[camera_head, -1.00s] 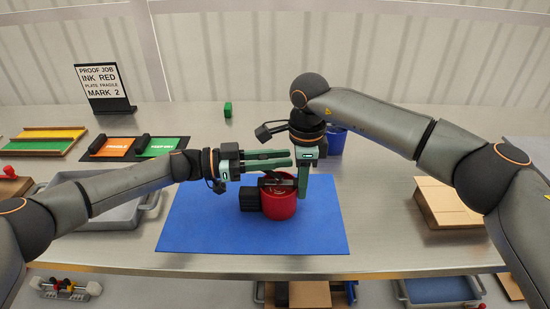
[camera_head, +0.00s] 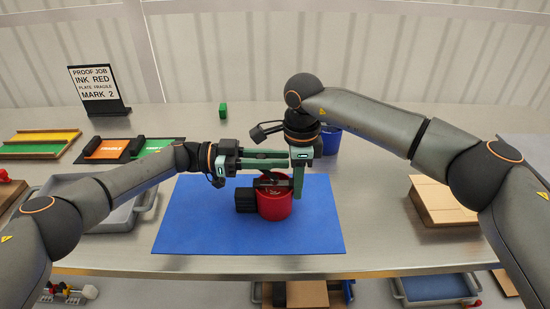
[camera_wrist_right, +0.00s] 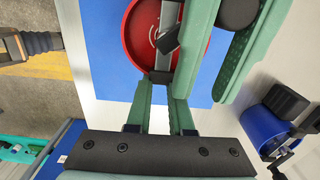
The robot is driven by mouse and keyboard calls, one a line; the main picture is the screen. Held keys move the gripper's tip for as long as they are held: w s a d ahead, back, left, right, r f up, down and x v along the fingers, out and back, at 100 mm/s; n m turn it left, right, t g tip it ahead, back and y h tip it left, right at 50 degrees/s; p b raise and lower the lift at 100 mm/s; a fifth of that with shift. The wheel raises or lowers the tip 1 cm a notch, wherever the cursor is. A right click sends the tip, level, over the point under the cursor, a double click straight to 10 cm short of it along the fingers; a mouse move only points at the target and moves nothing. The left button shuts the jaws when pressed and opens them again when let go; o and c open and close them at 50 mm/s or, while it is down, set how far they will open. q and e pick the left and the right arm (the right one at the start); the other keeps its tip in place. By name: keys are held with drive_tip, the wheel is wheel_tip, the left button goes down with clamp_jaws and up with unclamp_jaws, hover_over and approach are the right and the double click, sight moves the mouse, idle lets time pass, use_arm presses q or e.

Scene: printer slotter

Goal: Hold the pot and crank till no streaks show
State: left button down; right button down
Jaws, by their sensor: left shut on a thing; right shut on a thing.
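The red pot (camera_head: 275,208) stands on the blue mat (camera_head: 200,225), with a black block (camera_head: 245,200) on its left side. In the right wrist view its red rim (camera_wrist_right: 127,45) shows, with pale curved marks inside. A grey bar (camera_wrist_right: 187,50) crosses its top, with a dark crank piece over it. My left gripper (camera_head: 288,159) reaches over the pot from the left, shut on what appears to be the crank knob (camera_wrist_right: 237,12). My right gripper (camera_wrist_right: 160,85) points down, shut on the bar's dark end at the pot's right rim. The fingers partly hide both grips.
A blue pot (camera_head: 331,143) stands behind my right gripper. A green block (camera_head: 223,110) and a job sign (camera_head: 98,88) stand at the back. A grey tray (camera_head: 120,218) is left of the mat, a cardboard box (camera_head: 440,202) right. The mat's front is clear.

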use_arm(q)
drive_tip(key=c, duration=0.7)
unclamp_jaws()
drive_tip(key=shift+s, duration=0.1)
drive_tip(key=a, duration=1.2)
drive_tip(key=shift+w, duration=0.3)
